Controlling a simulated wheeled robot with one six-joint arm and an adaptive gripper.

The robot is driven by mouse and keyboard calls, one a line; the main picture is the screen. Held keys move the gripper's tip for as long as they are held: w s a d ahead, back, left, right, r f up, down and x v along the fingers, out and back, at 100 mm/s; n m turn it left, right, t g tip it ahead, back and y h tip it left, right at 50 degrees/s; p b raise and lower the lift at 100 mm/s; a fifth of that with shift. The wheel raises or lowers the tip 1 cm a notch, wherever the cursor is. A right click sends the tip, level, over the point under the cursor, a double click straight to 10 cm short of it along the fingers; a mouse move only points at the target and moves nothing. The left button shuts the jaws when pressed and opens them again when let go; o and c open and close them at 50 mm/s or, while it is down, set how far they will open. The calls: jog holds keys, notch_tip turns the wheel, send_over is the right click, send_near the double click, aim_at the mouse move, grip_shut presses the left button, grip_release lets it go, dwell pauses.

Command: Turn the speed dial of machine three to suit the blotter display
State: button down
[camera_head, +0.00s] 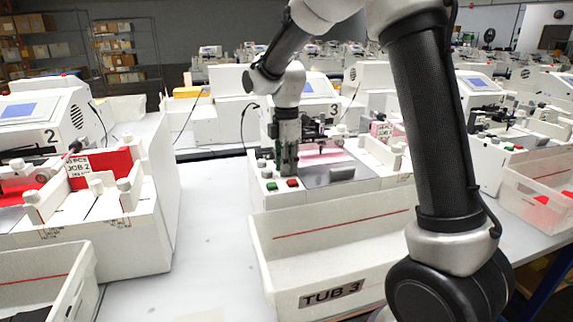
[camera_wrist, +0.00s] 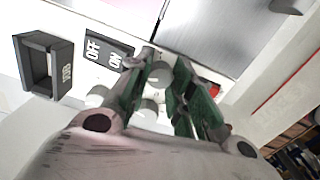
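Machine three (camera_head: 345,200) is a white plotter marked 3, with a pink sheet (camera_head: 325,157) on its bed. Its blue screen (camera_head: 320,84) is partly behind my arm, and no text on it is readable. My gripper (camera_head: 288,165) points down over the left control area of the machine. In the wrist view my gripper (camera_wrist: 166,66) has its green fingers apart, with a round grey knob (camera_wrist: 160,74) showing between the tips. I cannot tell whether they touch it. Other pale knobs (camera_wrist: 100,96) stand close by. No dial marking is readable.
An OFF/ON plate (camera_wrist: 108,50) and a black block (camera_wrist: 45,65) lie beside the fingers in the wrist view. Machine 2 (camera_head: 45,115) is left.

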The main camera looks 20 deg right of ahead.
jog(key=shift+m, duration=0.3)
jog(key=m, duration=0.3)
jog(key=shift+m, duration=2.5)
jog(key=c, duration=1.5)
grip_release()
